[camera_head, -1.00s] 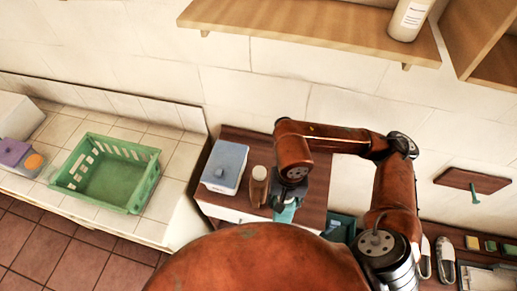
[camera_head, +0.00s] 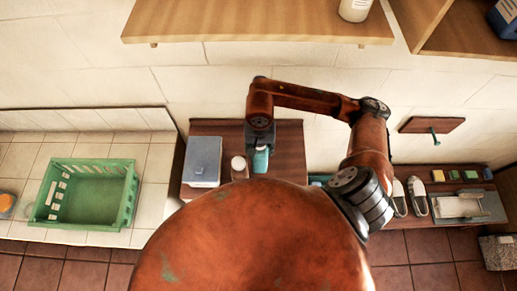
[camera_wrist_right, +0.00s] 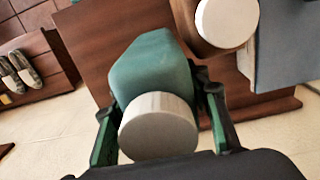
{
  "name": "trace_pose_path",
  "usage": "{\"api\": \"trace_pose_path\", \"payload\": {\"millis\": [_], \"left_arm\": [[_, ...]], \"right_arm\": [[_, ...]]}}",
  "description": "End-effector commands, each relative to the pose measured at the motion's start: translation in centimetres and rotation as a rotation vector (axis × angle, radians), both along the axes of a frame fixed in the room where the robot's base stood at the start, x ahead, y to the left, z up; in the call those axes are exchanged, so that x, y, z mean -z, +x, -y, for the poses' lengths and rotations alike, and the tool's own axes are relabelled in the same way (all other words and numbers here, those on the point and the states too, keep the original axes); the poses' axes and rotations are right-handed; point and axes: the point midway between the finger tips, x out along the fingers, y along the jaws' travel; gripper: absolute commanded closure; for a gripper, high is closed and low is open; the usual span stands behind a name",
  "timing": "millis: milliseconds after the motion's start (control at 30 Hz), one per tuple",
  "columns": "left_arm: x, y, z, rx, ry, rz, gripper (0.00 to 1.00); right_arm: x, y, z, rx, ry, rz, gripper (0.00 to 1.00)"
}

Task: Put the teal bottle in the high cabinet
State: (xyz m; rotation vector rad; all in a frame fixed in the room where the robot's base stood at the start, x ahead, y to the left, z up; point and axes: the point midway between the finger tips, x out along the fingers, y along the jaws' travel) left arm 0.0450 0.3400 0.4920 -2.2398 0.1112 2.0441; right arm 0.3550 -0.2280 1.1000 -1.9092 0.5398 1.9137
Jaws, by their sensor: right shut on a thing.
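The teal bottle (camera_wrist_right: 150,65) has a pale round cap (camera_wrist_right: 158,125) and stands out between the fingers of my right gripper (camera_wrist_right: 160,118) in the right wrist view. In the head view the bottle (camera_head: 261,161) shows just below my right gripper (camera_head: 260,143), above the dark wooden side table (camera_head: 286,143). My right gripper is shut on the bottle. I cannot tell whether the bottle's base touches the table. A wooden open-fronted cabinet (camera_head: 445,35) is high on the wall at the upper right. My left gripper is not in view.
A grey-blue box (camera_head: 203,161) and a brown bottle with a pale cap (camera_head: 238,164) stand close left of the teal bottle. A wooden wall shelf (camera_head: 250,22) holds a white bottle (camera_head: 355,8). A dark blue item (camera_head: 505,20) is in the cabinet. A green basket (camera_head: 90,195) sits on the tiled counter.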

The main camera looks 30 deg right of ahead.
Motion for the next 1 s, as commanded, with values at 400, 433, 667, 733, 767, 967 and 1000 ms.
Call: {"api": "trace_pose_path", "payload": {"millis": [400, 433, 667, 733, 767, 967, 1000], "left_arm": [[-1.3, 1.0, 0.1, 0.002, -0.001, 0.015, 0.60], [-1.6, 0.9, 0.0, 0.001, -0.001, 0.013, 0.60], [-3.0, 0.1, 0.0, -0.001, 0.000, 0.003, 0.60], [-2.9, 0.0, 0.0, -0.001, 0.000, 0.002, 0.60], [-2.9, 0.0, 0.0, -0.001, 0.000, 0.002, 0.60], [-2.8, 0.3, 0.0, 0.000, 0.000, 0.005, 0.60], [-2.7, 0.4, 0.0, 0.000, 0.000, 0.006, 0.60]], "right_arm": [[3.0, 2.3, 1.1, 0.003, 0.001, 0.000, 1.00], [3.4, 2.4, 1.1, 0.002, 0.002, -0.002, 1.00], [5.8, 2.4, 1.1, 0.001, 0.003, 0.001, 1.00], [6.0, 2.4, 1.1, 0.001, 0.002, 0.002, 1.00], [6.1, 2.4, 1.1, 0.001, 0.002, 0.003, 1.00], [6.1, 2.4, 1.1, 0.000, 0.002, 0.003, 1.00], [6.2, 2.4, 1.1, 0.000, 0.002, 0.003, 1.00]]}}
